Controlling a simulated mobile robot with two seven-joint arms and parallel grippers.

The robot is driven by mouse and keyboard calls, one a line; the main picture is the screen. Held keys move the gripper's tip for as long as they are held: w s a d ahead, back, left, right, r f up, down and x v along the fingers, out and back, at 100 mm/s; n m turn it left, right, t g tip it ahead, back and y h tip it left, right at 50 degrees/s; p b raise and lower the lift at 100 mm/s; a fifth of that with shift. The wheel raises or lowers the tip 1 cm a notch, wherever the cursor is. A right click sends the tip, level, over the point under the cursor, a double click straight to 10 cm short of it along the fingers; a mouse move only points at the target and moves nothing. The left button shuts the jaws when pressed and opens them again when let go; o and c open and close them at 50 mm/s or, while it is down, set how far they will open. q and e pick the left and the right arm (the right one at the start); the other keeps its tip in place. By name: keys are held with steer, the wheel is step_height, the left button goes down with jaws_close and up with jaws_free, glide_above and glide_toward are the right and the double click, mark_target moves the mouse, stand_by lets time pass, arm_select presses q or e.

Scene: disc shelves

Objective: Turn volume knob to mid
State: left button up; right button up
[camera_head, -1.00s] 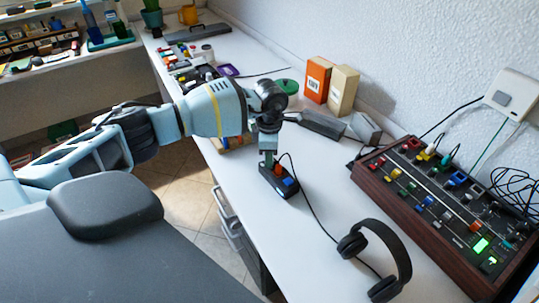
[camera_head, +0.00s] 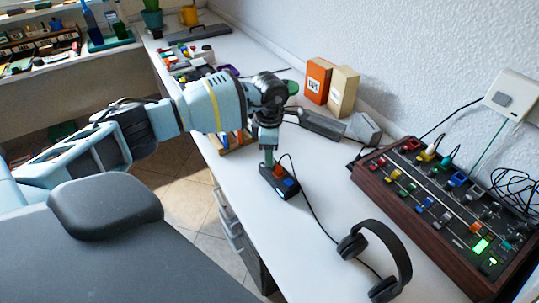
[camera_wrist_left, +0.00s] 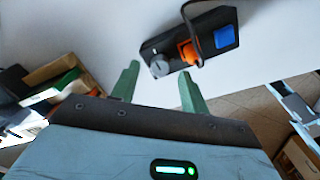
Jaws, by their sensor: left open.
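A small black control box (camera_head: 277,184) lies on the white desk with an orange part and a blue square button on top. In the left wrist view the box (camera_wrist_left: 208,22) shows a round grey knob (camera_wrist_left: 160,66), the orange part (camera_wrist_left: 188,53) with a black cable at it, and the blue button (camera_wrist_left: 225,37). My left gripper (camera_head: 268,158) points down over the far end of the box. Its two green fingers (camera_wrist_left: 159,85) are open and apart, with the knob showing in line with the gap between them. Contact with the knob cannot be told. My right gripper is not in view.
Black headphones (camera_head: 378,260) lie on the desk in front, and a cable runs from the box towards them. A wood-sided mixer (camera_head: 440,215) stands at the right. Orange (camera_head: 316,80) and cream (camera_head: 342,91) boxes stand by the wall. Desk beside the control box is clear.

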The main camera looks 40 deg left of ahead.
arm_select(q)
step_height(320, 180, up, 6)
steer(key=shift+f, duration=0.1)
stand_by(0.7)
